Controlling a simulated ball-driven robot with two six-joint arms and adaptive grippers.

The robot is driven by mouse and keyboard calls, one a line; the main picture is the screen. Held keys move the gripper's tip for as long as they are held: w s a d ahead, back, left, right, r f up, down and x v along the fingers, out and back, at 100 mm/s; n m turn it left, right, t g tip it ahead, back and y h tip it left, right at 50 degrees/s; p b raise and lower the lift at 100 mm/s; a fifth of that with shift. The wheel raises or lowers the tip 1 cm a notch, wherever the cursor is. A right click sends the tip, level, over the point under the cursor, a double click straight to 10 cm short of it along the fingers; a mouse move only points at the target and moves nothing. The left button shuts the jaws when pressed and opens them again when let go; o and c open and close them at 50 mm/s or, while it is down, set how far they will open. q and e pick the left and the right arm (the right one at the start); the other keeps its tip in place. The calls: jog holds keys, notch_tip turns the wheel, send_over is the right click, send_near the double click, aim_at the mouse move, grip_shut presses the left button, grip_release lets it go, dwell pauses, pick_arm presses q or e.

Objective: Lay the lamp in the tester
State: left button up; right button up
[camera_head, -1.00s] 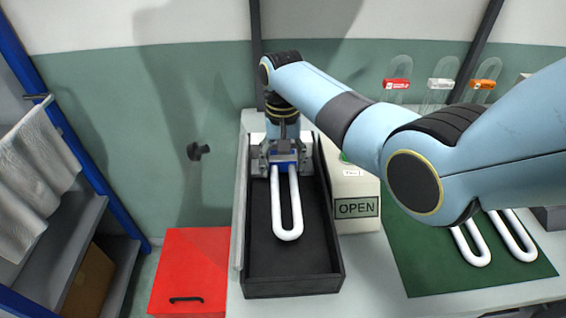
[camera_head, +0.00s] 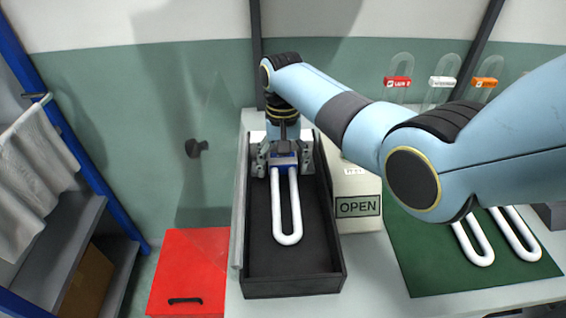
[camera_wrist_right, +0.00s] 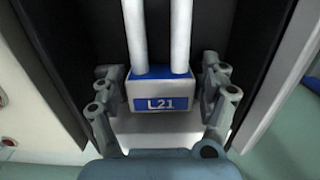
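The lamp is a white U-shaped tube (camera_head: 297,215) with a blue and white base, marked L21 in the right wrist view (camera_wrist_right: 161,104). It lies lengthwise inside the black open tester tray (camera_head: 260,260), with its bend toward the front. My right gripper (camera_head: 284,160) is at the tray's back end, with one finger on each side of the base. In the right wrist view the fingertips (camera_wrist_right: 165,82) are close against the base's sides. Whether the tube rests on the tray floor is hard to tell. My left gripper is not in view.
A pale box with an OPEN sign (camera_head: 358,207) stands right of the tray. More white U-shaped lamps (camera_head: 520,237) lie on a green mat (camera_head: 425,275), partly behind my right arm. A red bin (camera_head: 190,265) is at the left front. A shelf stands at far left.

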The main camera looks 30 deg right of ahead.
jog(key=shift+o, duration=0.4)
notch_tip(320, 180, up, 12)
jog(key=shift+w+d, duration=0.15)
jog(key=shift+w, duration=0.2)
jog(key=shift+s+f, duration=0.1)
dwell(0.5)
